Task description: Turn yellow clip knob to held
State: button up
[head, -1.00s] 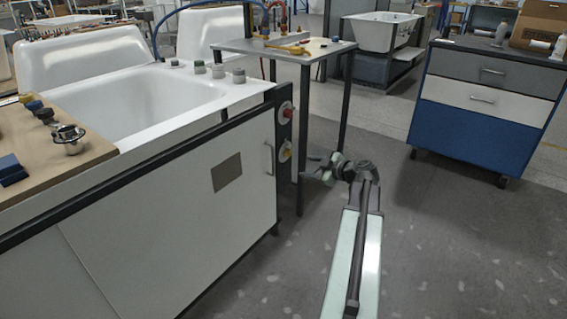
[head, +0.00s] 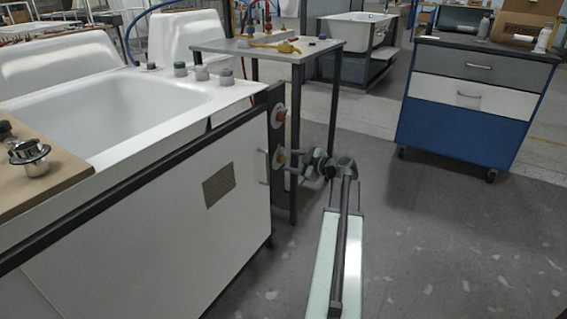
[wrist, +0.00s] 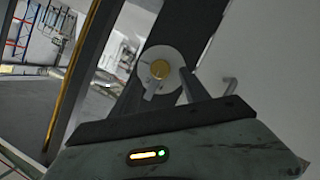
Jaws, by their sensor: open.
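The yellow clip knob (head: 279,158) sits low on the dark end panel of the bathtub cabinet, below a red knob (head: 279,115). My gripper (head: 295,166) is close to the panel at the knob's height. In the wrist view the two fingers of my gripper (wrist: 160,80) are apart, one on each side of the disc. I cannot tell whether they touch it. The fingers hold nothing that I can see.
A white bathtub (head: 120,115) tops the cabinet, with a handle (head: 262,168) near the panel. A small metal table (head: 225,46) stands just behind my gripper, its dark legs close by. A blue drawer unit (head: 460,132) stands right. Grey floor is free between.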

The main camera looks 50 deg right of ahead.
aim_at(283, 160)
jog(key=x, duration=0.4)
jog(key=shift+w+b, duration=0.15)
jog(key=shift+b, duration=0.25)
jog(key=c, duration=1.2)
jog(key=shift+a, duration=0.25)
grip_shut()
jog(key=shift+d, duration=0.15)
